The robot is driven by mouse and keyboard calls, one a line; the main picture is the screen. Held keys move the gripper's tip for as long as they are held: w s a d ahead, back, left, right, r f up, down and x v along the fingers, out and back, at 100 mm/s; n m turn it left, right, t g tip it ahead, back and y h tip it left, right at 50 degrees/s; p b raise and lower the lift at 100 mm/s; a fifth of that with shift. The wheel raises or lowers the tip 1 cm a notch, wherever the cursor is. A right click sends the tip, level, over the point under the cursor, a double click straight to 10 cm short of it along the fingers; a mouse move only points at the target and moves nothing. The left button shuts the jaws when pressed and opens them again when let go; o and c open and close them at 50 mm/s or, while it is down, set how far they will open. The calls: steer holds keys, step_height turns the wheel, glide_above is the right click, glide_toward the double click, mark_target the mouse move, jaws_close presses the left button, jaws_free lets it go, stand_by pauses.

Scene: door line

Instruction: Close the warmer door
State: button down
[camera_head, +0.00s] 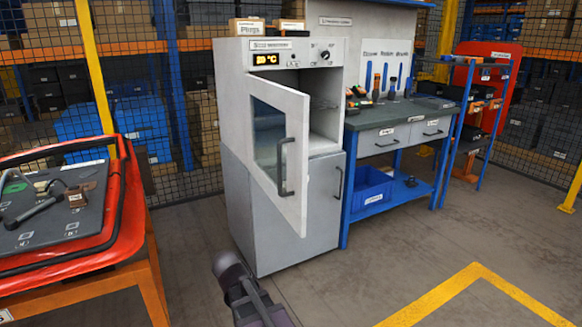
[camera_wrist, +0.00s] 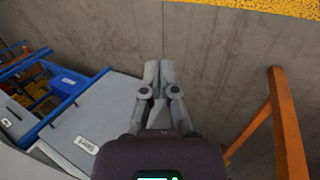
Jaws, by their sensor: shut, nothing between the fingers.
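The warmer (camera_head: 254,140) is a light grey cabinet with a lit display, standing in the middle of the head view. Its door (camera_head: 297,198) is hinged at the left and stands open, swung out towards the viewer. The door has a dark window and a dark vertical handle (camera_head: 284,167) near its free edge. The shelf space inside shows to the right of the door. My gripper (camera_wrist: 158,66) is shut and empty over bare floor in the wrist view. In the head view a dark part of my arm shows at the bottom, below and left of the door.
A lower cabinet (camera_head: 322,208) with its own handle stands under the warmer. A workbench (camera_head: 402,120) with a blue bin (camera_head: 371,190) is close on the right. A red-edged cart (camera_head: 128,215) is at the left. Floor in front is clear, with a yellow line (camera_head: 440,297).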

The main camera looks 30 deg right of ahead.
mark_target(298, 177)
steer(key=w+r+h+p, duration=0.3)
steer(key=r+h+p, duration=0.1)
steer(key=r, duration=0.6)
steer(key=w+r+h+p, duration=0.4)
steer(key=r, duration=0.7)
steer(key=w+r+h+p, duration=0.4)
steer(key=r+p, duration=0.1)
steer(key=r, duration=0.5)
steer(key=shift+r+m+h, duration=0.15)
steer(key=shift+m+h, duration=0.25)
steer(key=shift+d, duration=0.2)
steer(key=d, duration=1.3)
steer(key=shift+s+d, duration=0.2)
steer(key=shift+d, duration=0.2)
steer(key=shift+d, duration=0.1)
